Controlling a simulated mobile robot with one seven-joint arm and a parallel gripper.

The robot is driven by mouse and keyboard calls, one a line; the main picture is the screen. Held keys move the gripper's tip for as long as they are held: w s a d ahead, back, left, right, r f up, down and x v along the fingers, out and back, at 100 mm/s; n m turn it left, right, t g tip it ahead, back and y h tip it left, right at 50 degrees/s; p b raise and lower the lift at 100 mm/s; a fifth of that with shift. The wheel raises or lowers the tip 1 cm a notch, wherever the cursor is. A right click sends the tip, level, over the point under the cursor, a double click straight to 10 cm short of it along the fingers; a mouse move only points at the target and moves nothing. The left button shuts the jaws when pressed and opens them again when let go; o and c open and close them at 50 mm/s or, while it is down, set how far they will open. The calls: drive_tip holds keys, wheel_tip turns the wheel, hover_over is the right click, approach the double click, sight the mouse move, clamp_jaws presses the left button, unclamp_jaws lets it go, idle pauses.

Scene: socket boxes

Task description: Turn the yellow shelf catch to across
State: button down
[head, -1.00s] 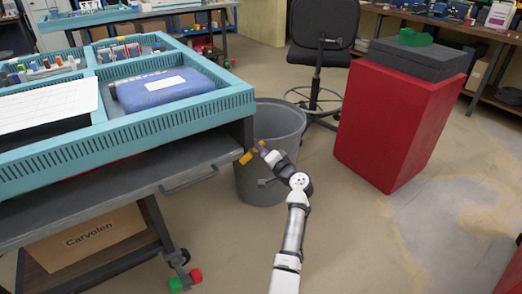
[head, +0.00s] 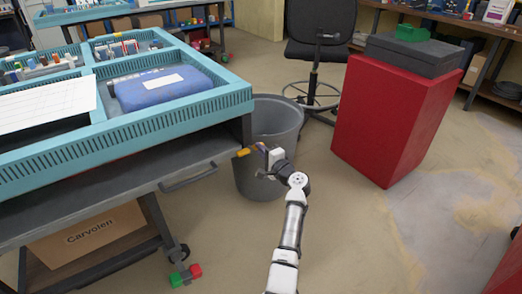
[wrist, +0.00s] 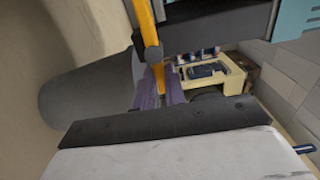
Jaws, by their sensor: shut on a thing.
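The yellow shelf catch (head: 243,152) is at the right end of the grey shelf under the blue-rimmed bench, near the bin, and looks close to level in the head view. In the wrist view the catch (wrist: 143,25) is a long yellow bar running down from the top edge, past a dark round knob, to between my fingers. My gripper (wrist: 160,92) is shut on its end, with a purple finger on each side. In the head view my gripper (head: 263,148) is small and partly hides the catch's end.
A grey bin (head: 275,120) stands right behind my gripper. The grey shelf (head: 120,190) has a handle on its front edge. A red pedestal (head: 390,120) stands to the right, and a black chair (head: 320,30) behind.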

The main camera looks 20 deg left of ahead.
drive_tip(key=c, duration=1.5)
unclamp_jaws()
drive_tip(key=shift+o, duration=0.2)
drive_tip(key=v, duration=1.4)
drive_tip(key=shift+a, duration=0.1)
